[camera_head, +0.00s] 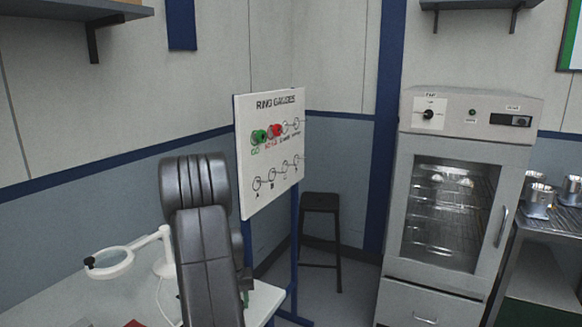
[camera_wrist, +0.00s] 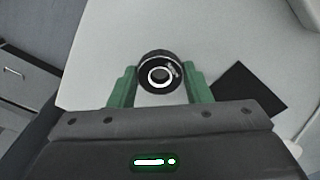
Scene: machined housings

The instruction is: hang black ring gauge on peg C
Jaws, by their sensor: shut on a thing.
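The black ring gauge (camera_wrist: 152,57) is between the green fingers of my gripper (camera_wrist: 161,84) in the wrist view, and the gripper is shut on it. Its round face with a pale inner rim points toward the wrist camera. The white table is behind it; the gap between them cannot be judged. Peg C (camera_head: 284,167) is in the lower row of the white ring gauge board (camera_head: 268,220) in the head view, between B and D, and looks empty.
A green ring (camera_head: 259,136) and a red ring (camera_head: 276,130) hang in the board's upper row. The white table (camera_head: 110,302) carries a magnifier lamp (camera_head: 110,264). A dark square (camera_wrist: 248,92) lies right of my gripper. A stool (camera_head: 320,203) and oven (camera_head: 455,190) stand beyond.

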